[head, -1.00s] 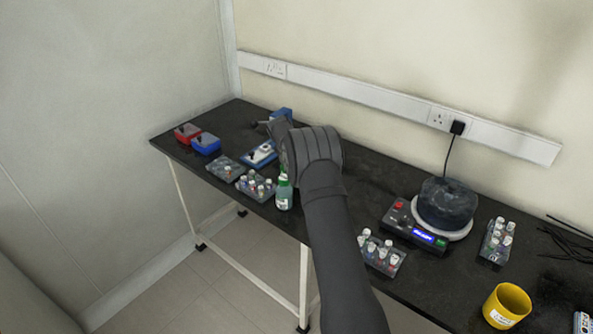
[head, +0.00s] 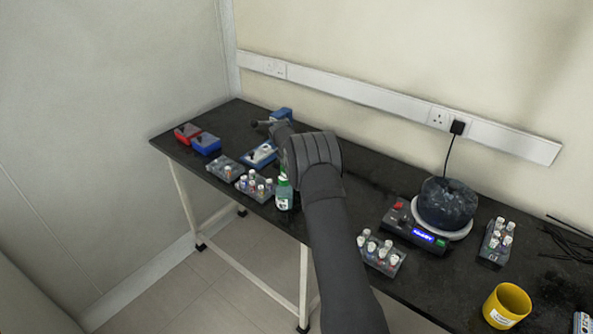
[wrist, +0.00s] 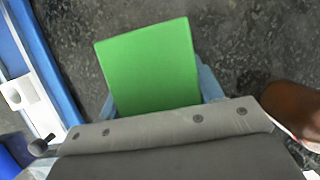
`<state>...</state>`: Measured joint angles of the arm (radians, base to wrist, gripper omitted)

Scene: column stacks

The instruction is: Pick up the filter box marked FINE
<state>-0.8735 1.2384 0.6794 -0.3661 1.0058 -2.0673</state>
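In the wrist view a box with a flat, bright green top (wrist: 150,65) stands right in front of my gripper (wrist: 158,98). No marking can be read on it, so I cannot tell whether it says FINE. Pale blue pieces show at its left and right sides, partly hidden by the green top. I cannot tell whether they grip it. In the head view my own dark arm covers most of the gripper area, and only a thin green patch shows beside the arm, behind the green bottle (head: 284,198).
A blue-and-white device (head: 262,153) lies close to the left of my gripper. Red (head: 187,132) and blue (head: 206,143) boxes and vial racks (head: 255,188) stand farther left and in front. A scale with a dark pot (head: 446,203), another rack (head: 381,256) and a yellow mug (head: 507,305) are right.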

